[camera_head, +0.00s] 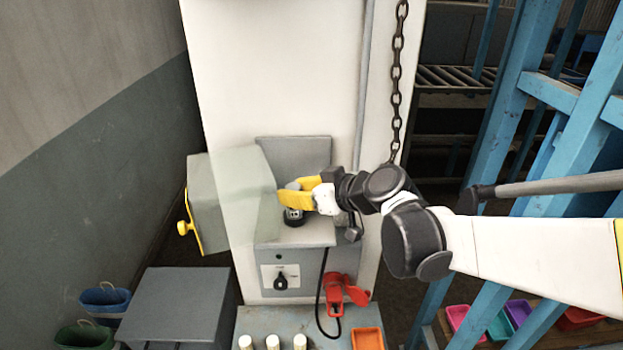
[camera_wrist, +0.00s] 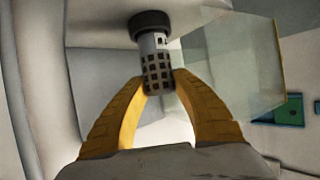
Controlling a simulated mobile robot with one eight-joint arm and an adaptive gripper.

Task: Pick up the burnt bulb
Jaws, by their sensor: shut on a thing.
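The bulb (camera_wrist: 157,65) is a pale grey cylinder with a grid of dark squares. My gripper (camera_wrist: 163,85) has yellow fingers shut on its end, one finger on each side. A black ring-shaped socket (camera_wrist: 150,24) is at the bulb's other end, and the two appear joined. In the head view my gripper (camera_head: 296,196) is over the grey box on the white pillar, directly above the black socket (camera_head: 294,217). The fingers hide much of the bulb there. I cannot tell from its look whether it is burnt.
A clear hinged cover (camera_head: 250,190) with a yellow knob (camera_head: 184,228) stands open left of the socket. A rotary switch (camera_head: 280,282) and a red plug (camera_head: 340,292) are below. A chain (camera_head: 397,80) hangs behind my arm. Blue racking (camera_head: 540,110) stands at right.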

